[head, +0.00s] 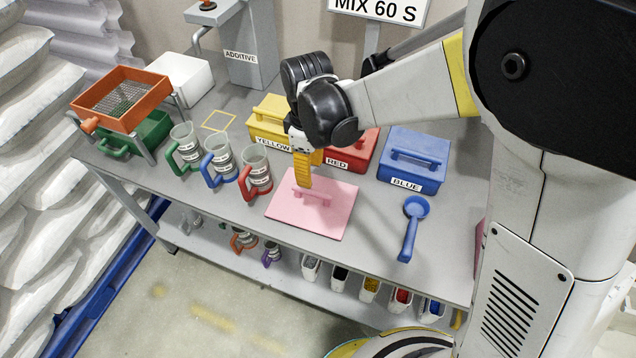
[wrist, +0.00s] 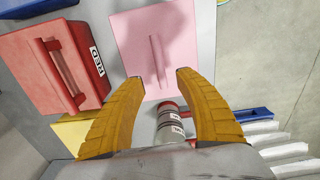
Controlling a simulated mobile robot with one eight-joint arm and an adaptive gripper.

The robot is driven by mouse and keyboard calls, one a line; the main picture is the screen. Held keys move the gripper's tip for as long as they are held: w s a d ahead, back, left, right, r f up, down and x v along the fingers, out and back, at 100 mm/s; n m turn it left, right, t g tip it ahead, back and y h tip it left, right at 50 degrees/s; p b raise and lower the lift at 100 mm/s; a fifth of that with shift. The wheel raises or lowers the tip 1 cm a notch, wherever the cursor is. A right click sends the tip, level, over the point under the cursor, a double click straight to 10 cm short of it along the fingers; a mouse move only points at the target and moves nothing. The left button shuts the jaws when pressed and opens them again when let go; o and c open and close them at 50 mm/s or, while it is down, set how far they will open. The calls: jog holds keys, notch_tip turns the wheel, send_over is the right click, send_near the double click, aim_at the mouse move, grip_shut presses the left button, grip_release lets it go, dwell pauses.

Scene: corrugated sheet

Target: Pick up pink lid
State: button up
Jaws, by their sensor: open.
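The pink lid (head: 334,215) is a flat pink square with a raised bar handle, lying on the grey table near its front edge. It also shows in the wrist view (wrist: 190,28), with its handle (wrist: 157,62) just beyond my fingertips. My gripper (head: 303,183) has yellow-orange fingers and is above the lid, close to the handle in the head view. In the wrist view my gripper (wrist: 160,82) is open, with its two curved fingers apart and nothing held between them. I cannot tell from the head view whether a fingertip touches the handle.
Behind the lid stand yellow (head: 268,118), red (head: 352,150) and blue (head: 414,158) boxes. A red-handled measuring cup (head: 257,170) is close on the left. A blue scoop (head: 412,232) lies on the right. An orange sieve (head: 122,98) sits far left.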

aim_at(312, 190)
notch_tip(312, 190, down, 4)
jog(key=shift+b, duration=0.6)
jog(key=f+b, duration=0.3)
jog(key=f, duration=0.2)
jog(key=shift+d, duration=0.2)
jog(key=shift+r, duration=0.1)
grip_shut()
